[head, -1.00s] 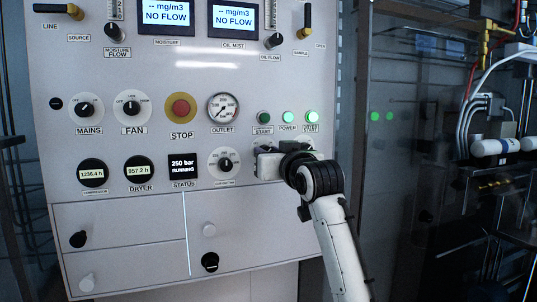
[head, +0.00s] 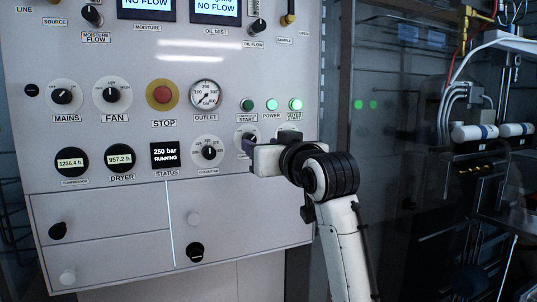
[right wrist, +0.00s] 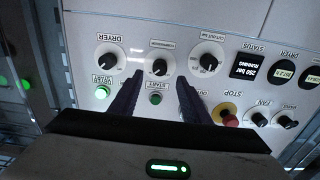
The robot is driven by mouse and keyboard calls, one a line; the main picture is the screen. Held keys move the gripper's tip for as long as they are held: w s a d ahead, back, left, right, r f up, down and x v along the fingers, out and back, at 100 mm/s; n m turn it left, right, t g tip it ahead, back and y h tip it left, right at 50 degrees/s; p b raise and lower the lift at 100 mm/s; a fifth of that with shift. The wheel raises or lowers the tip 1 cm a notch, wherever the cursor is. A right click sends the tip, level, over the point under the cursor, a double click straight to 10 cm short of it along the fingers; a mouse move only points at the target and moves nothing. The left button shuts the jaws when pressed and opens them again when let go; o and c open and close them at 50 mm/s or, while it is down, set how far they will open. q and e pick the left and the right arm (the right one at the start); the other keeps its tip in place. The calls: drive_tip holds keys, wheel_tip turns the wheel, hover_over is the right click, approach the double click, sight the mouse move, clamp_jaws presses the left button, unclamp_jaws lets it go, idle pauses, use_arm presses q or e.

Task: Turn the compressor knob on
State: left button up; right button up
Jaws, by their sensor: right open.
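The compressor knob (right wrist: 159,68) is a black pointer knob on a round white dial, upside down in the right wrist view. Its dial (head: 247,132) is partly covered by my gripper in the head view. My right gripper (right wrist: 160,88) is open, with one dark finger on each side, just short of the knob; nothing is between the fingers. In the head view my right gripper (head: 252,152) is in front of the panel at that dial. I cannot tell whether a finger touches the panel, nor read the pointer's setting. My left gripper is not in view.
The dryer knob (right wrist: 110,58) and the cut-out knob (right wrist: 208,61) flank the compressor knob. Above it in the head view is a dim green start button (head: 247,104). The red stop button (head: 162,95) is further left. The status screen (head: 165,155) reads 250 bar, running.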

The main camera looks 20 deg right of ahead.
drive_tip(key=shift+s, duration=1.6)
drive_tip(key=s+a+f+n+g, duration=0.1)
drive_tip(key=s+f+g, duration=0.15)
drive_tip(key=f, duration=1.75)
drive_tip(key=s+a+f+g, duration=0.1)
drive_tip(key=s+f+g, duration=0.15)
drive_tip(key=f, duration=1.75)
drive_tip(key=s+a+f+g+y, duration=0.1)
drive_tip(key=s+f+g, duration=0.1)
drive_tip(key=s+f, duration=1)
drive_tip(key=s+a+f+g, duration=0.2)
drive_tip(key=s+f, duration=1)
drive_tip(key=s, duration=0.5)
drive_tip(key=shift+s+f+n+y, duration=0.35)
drive_tip(key=shift+f+n+y, duration=0.05)
